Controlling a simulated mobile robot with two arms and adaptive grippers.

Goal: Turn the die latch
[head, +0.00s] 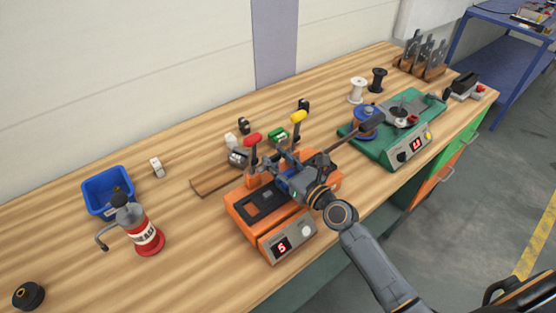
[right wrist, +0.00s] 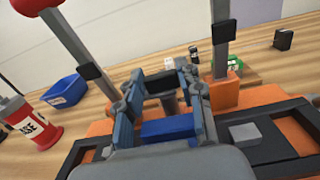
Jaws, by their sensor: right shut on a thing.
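The orange machine (head: 240,213) with a "5" display stands at the middle of the bench. Two levers rise from its back, one with a red knob (head: 253,139) and one with a yellow knob (head: 299,116). My right gripper (head: 284,163) is over the machine's rear part, between and in front of the levers. In the right wrist view its fingers (right wrist: 165,88) close around a small dark grey piece (right wrist: 170,104), which looks like the die latch. The fingers hide much of it, and its turn angle cannot be told. My left gripper is not in view.
A green machine (head: 410,137) with a blue spool (head: 367,120) stands to the right. A blue bin (head: 108,193) and a red grease can (head: 146,236) stand to the left. Small parts lie behind the orange machine.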

